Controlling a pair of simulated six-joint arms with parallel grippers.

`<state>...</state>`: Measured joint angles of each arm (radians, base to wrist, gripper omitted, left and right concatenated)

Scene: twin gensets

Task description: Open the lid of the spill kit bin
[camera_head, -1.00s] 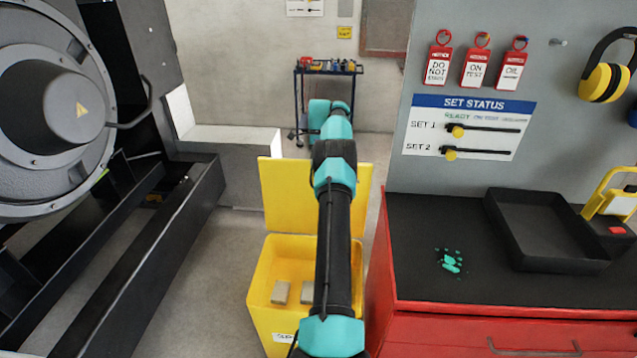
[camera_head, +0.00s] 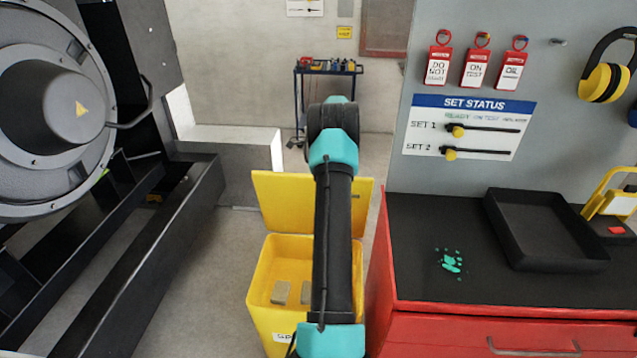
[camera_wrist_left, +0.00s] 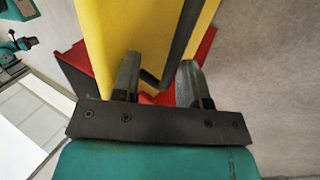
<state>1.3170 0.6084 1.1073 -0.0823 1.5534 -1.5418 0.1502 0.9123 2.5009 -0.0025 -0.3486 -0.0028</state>
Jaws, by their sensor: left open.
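The yellow spill kit bin (camera_head: 265,322) stands on the floor, with a partly hidden label on its front. Its yellow lid (camera_head: 282,200) is raised at the back, leaving the mouth uncovered. Two greyish blocks lie inside. My left arm reaches across the bin in the head view and covers its right part; the gripper is hidden there. In the left wrist view my left gripper (camera_wrist_left: 158,82) is open, its fingers close to a yellow panel (camera_wrist_left: 125,28) with a dark edge. I cannot tell whether they touch it. My right gripper is not in view.
A red cabinet (camera_head: 455,328) with a black top stands right of the bin, bearing a black tray (camera_head: 545,235). A dark machine frame (camera_head: 130,275) stands left. A small trolley (camera_head: 328,70) is at the back wall. Floor is clear between frame and bin.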

